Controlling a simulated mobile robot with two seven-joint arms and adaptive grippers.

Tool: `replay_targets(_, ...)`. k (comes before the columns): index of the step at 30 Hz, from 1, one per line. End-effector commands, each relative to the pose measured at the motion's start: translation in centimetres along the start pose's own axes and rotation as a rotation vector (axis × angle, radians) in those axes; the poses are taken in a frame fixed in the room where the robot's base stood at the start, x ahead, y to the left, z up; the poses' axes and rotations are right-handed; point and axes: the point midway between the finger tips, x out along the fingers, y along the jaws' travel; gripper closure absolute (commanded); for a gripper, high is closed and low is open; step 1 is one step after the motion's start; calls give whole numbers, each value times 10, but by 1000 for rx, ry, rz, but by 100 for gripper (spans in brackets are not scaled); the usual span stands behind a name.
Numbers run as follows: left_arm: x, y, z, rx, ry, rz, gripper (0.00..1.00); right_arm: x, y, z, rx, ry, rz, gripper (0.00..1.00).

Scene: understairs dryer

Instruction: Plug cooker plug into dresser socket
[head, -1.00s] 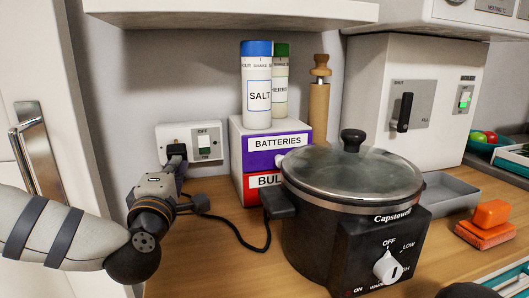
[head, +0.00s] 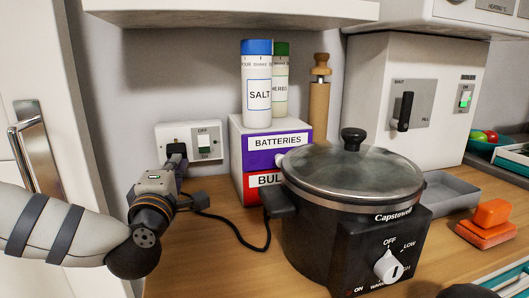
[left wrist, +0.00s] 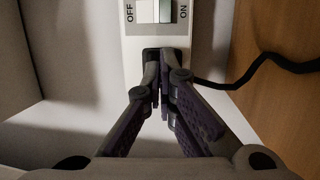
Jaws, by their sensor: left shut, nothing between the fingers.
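The dresser socket (head: 173,131) is a white wall plate with a rocker switch (head: 204,142) marked OFF. It also shows in the left wrist view (left wrist: 133,47). My left gripper (head: 176,152) is shut at the socket's lower front; in the left wrist view, its closed fingertips (left wrist: 160,68) cover part of a dark patch on the plate. The cooker's black cord (head: 235,232) runs from the cooker (head: 325,235) to beside the gripper; it shows to the right of the fingers (left wrist: 250,73).
The purple batteries box (head: 277,142) stands right of the socket, with salt (head: 257,90) and herbs shakers on top. A shelf (head: 230,13) overhangs the socket. A white cabinet door with a metal handle (head: 36,150) is at the left.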

Motion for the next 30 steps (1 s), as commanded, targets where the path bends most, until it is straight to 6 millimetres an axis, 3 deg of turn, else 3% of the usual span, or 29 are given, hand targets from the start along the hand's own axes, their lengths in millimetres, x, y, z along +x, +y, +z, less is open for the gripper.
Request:
replay_targets(23, 19, -5, -5, 0, 3, -5, 100, 7, 0, 2, 0, -14, 0, 60)
replay_targets(30, 2, 0, -1, 1, 1, -4, 100, -4, 0, -1, 0, 8, 0, 60)
